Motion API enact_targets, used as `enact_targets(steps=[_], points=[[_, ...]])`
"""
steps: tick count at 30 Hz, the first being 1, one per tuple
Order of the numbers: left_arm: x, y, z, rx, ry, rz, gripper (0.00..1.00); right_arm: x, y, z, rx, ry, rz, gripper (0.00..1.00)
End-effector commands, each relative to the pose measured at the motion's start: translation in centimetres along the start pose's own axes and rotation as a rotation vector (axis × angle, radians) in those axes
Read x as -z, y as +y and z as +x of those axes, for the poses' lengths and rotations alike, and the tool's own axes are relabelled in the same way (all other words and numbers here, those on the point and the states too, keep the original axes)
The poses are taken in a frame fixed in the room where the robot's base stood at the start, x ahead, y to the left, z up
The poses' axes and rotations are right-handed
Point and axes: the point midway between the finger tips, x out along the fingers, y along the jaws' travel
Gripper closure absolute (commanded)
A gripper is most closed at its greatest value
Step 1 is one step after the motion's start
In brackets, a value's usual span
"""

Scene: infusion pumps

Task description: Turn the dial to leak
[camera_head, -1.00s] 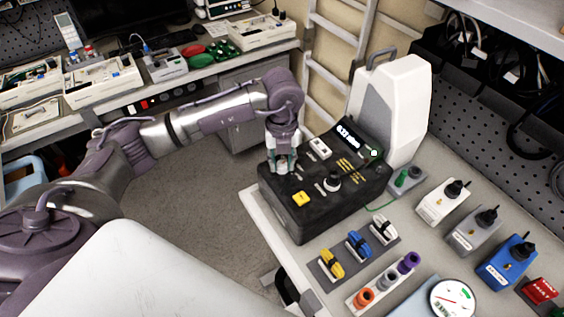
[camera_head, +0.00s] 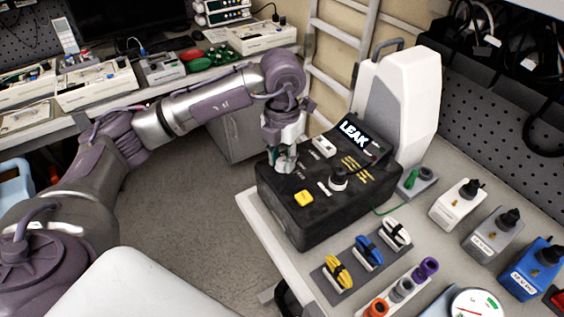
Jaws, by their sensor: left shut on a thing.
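The black tester box (camera_head: 318,213) stands on the bench, with a raised sloped panel at its back. The display (camera_head: 354,133) on that panel reads "LEAK". My left gripper (camera_head: 283,165) points down at the upper left of the box's top face and is shut on the dial, which its fingers mostly hide. A second black knob (camera_head: 338,178) with a white mark, a yellow button (camera_head: 303,198) and a white switch block (camera_head: 324,147) sit on the same face, clear of the fingers. My right gripper is not in view.
A tall white unit (camera_head: 405,90) stands right behind the box. Coloured clips (camera_head: 368,251), orange, grey and purple plugs (camera_head: 402,288), and white, grey and blue boxes (camera_head: 531,268) fill the bench to the right. Open floor (camera_head: 190,215) lies left of the box.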

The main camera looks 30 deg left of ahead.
Motion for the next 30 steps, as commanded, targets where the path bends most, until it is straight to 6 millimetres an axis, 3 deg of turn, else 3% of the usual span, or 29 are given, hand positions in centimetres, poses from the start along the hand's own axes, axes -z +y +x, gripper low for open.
enact_targets(steps=[17, 18, 21, 22, 30], points=[[-0.07, 0.01, -0.08, 0.0, -0.003, 0.035, 1.0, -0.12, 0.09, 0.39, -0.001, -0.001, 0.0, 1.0], [-0.07, 0.01, -0.09, 0.0, -0.003, 0.035, 0.62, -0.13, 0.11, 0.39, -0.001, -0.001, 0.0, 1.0], [-0.06, 0.01, -0.08, 0.0, -0.003, 0.035, 0.46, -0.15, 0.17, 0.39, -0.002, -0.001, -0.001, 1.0], [-0.05, 0.01, -0.07, 0.0, -0.002, 0.035, 0.42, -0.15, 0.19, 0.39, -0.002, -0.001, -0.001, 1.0], [-0.02, 0.0, -0.05, 0.0, -0.001, 0.035, 0.42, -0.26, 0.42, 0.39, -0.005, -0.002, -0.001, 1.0]])
